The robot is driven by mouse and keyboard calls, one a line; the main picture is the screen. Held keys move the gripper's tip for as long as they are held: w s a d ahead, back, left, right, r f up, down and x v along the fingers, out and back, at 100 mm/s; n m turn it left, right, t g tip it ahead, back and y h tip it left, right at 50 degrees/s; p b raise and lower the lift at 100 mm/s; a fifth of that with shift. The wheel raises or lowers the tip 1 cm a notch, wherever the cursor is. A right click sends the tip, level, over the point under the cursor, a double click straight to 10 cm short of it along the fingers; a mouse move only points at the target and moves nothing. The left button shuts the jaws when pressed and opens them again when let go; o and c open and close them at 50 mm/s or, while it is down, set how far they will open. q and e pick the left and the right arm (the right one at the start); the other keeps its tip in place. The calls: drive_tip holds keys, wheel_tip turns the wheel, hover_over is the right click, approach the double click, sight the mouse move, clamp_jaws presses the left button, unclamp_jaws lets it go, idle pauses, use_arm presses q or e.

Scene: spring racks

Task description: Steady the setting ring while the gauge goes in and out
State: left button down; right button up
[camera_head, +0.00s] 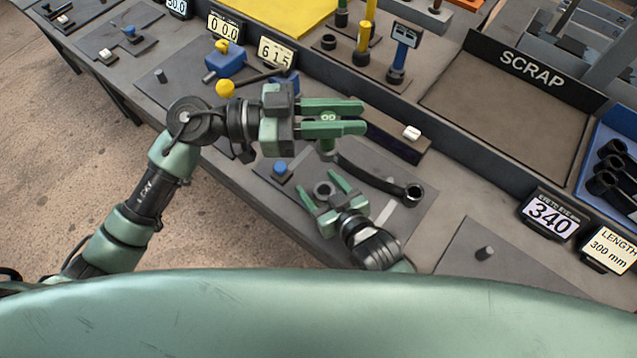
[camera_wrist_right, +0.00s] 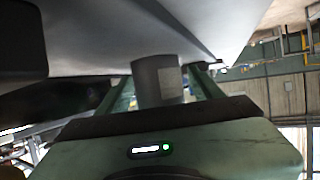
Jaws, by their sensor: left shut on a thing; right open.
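The setting ring (camera_head: 324,190) is a short grey cylinder with a dark bore, standing on a dark mat. My right gripper (camera_head: 319,181) is open, with one finger on each side of the ring. In the right wrist view the ring (camera_wrist_right: 158,82) stands between the two fingers; I cannot tell whether they touch it. My left gripper (camera_head: 352,117) is above and behind the ring, shut on a small upright green piece, seemingly the gauge (camera_head: 327,150). Its lower end hangs below the fingers, apart from the ring. The rest of it is hidden.
A black bar with a ringed end (camera_head: 413,192) lies on the mat right of the ring. A blue knob (camera_head: 280,169) stands to the left. Behind are a block with a white piece (camera_head: 411,132) and the scrap tray (camera_head: 447,93). The table's front edge is close.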

drive_tip(key=shift+w+a+f, duration=0.1)
drive_tip(key=shift+w+a, duration=0.05)
drive_tip(key=shift+w, duration=0.1)
clamp_jaws()
use_arm(q)
wheel_tip(320, 180, down, 13)
drive_tip(key=shift+r, duration=0.15)
idle(0.6)
